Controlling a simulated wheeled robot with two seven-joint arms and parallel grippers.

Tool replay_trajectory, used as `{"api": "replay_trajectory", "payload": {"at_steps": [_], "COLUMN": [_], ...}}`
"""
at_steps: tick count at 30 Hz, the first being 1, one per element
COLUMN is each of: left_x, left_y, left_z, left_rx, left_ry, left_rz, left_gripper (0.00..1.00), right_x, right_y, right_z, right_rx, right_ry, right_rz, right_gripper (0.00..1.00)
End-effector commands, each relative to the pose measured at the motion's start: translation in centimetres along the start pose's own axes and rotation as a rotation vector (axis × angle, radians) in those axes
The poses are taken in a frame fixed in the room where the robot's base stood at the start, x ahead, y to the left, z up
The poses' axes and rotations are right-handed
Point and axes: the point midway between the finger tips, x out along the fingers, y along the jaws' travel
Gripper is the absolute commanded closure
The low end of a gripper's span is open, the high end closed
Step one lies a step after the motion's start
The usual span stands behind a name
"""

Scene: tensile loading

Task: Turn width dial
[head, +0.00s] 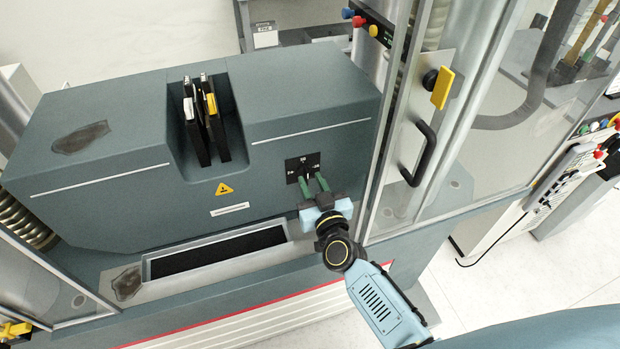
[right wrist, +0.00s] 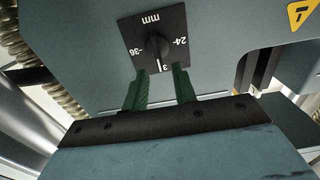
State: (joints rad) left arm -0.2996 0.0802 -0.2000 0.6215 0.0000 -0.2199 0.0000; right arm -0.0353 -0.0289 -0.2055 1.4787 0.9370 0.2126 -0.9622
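The width dial is a black knob (right wrist: 158,47) on a square black plate marked in mm, with 24, 36 and a partly hidden number starting with 3. Its white line points down in the right wrist view, toward that number. In the head view the dial plate (head: 302,164) is on the machine's front, at the right. My right gripper (head: 313,182) is in front of it. Its green fingers (right wrist: 160,73) are apart with nothing between them, their tips near the plate's lower edge. I cannot tell whether they touch the plate. My left gripper is not in view.
The grey-green machine housing (head: 110,130) has a slot with two upright black jaws (head: 205,130) and a black-lined tray (head: 215,254) below. A clear door with a black handle (head: 420,153) and yellow latch (head: 442,88) stands right of the dial. Free room lies in front.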

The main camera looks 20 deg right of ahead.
Motion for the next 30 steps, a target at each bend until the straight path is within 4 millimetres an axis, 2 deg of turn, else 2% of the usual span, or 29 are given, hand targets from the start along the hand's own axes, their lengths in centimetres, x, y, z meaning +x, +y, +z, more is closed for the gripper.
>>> {"api": "replay_trajectory", "payload": {"at_steps": [6,15,21,30], "left_x": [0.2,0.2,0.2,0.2], "left_y": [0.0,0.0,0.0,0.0], "left_z": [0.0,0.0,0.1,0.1], "left_rx": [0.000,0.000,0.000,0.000], "left_ry": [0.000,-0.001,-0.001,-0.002], "left_rz": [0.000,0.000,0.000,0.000], "left_gripper": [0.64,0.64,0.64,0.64], "right_x": [1.6,1.8,1.8,1.7], "right_y": [0.0,0.0,0.0,0.0], "right_z": [0.0,0.1,0.0,0.0], "right_rx": [0.000,-0.001,-0.001,0.006], "right_ry": [0.000,-0.001,-0.001,-0.001], "right_rz": [0.000,0.000,0.000,0.000], "right_gripper": [0.73,0.73,0.99,1.00]}}
